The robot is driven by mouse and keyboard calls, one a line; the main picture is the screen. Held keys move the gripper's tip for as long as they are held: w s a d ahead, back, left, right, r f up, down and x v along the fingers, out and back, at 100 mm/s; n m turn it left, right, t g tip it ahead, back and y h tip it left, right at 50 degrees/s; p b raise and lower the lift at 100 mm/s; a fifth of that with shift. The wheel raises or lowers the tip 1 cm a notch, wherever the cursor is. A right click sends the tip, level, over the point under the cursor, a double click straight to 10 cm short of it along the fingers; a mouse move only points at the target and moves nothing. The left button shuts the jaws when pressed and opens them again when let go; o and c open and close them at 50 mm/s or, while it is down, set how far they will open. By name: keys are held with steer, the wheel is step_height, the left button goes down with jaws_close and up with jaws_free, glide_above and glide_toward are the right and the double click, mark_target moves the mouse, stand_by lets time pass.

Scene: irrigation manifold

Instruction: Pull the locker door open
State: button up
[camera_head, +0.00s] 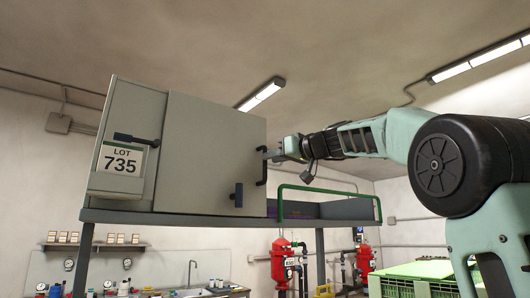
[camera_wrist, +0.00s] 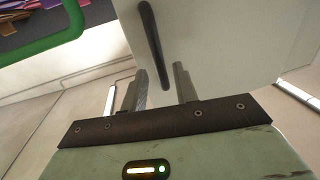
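The grey locker (camera_head: 124,100) stands on a raised shelf, with a "LOT 735" label on its left part. Its wide flat door panel (camera_head: 205,150) faces me at an angle and looks shut. A dark bar handle (camera_head: 262,168) sits at the panel's right edge; it also shows in the wrist view (camera_wrist: 152,42). My gripper (camera_head: 272,154) is at this handle, level with its upper part. In the wrist view my gripper (camera_wrist: 161,88) has its two fingers apart, with the handle's near end seen between them. I cannot tell whether either finger touches it.
A green rail (camera_head: 328,188) runs along the shelf (camera_head: 185,217) to the right. Red filter units (camera_head: 280,262) and a green crate (camera_head: 420,270) stand below.

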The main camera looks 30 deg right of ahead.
mark_target(265, 177)
steer(key=shift+p+x, duration=0.75)
steer(key=shift+x, duration=1.3)
steer(key=shift+c, duration=0.2)
jaws_close()
steer(key=shift+s+a, duration=0.1)
steer(key=shift+s, duration=0.05)
